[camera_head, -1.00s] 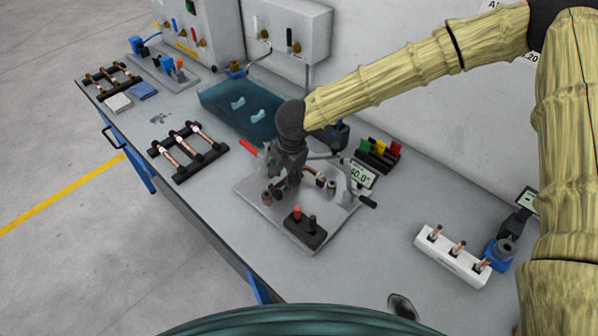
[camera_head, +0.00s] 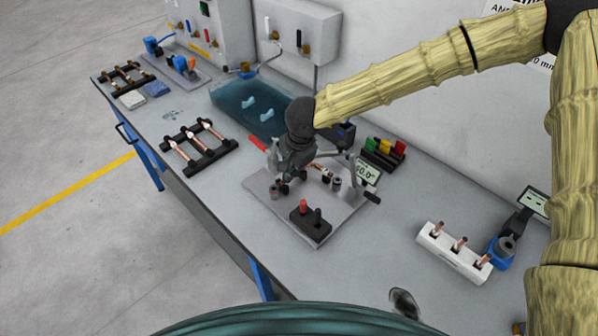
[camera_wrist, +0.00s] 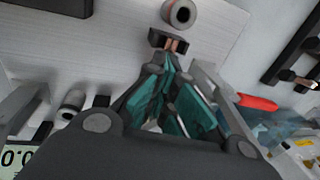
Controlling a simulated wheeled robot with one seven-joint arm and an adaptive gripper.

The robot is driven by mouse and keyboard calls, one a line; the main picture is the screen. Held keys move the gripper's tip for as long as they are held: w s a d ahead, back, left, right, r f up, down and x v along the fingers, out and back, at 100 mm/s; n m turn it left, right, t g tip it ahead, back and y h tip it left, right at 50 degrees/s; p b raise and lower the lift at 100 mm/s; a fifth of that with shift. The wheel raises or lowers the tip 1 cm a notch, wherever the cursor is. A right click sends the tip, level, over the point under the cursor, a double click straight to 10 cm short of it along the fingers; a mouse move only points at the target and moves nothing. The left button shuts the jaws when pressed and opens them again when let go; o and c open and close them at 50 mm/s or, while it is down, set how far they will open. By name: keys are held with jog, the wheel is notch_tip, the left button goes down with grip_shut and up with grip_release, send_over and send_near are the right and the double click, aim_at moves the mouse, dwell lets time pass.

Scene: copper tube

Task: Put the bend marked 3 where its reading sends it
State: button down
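My gripper (camera_head: 290,172) is low over the grey bending plate (camera_head: 338,212), tip down, beside a small grey post (camera_head: 274,192). In the wrist view, its teal fingers (camera_wrist: 168,75) point at short copper ends (camera_wrist: 175,45) in a dark piece. I cannot tell if the fingers hold the copper. A copper piece (camera_head: 325,178) shows on the plate, right of the gripper. The plate's display (camera_head: 367,171) has a figure ending in 0.0. A white block (camera_head: 455,254) holds three upright copper pieces. No mark 3 is readable.
Red, yellow and green bins (camera_head: 384,149) stand behind the plate. A black rack (camera_head: 186,161) of copper tubes and a blue tank (camera_head: 245,105) lie left. A blue device (camera_head: 499,251) with a screen stands right of the white block.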

jog(key=shift+w+d+r, duration=0.15)
jog(key=shift+w, duration=0.2)
jog(key=w+a+b+v, duration=0.1)
jog(key=b+v, duration=0.1)
jog(key=v, duration=0.6)
jog(key=shift+a+r, duration=0.15)
jog(key=shift+r, duration=0.45)
jog(key=shift+c, duration=2.2)
grip_release()
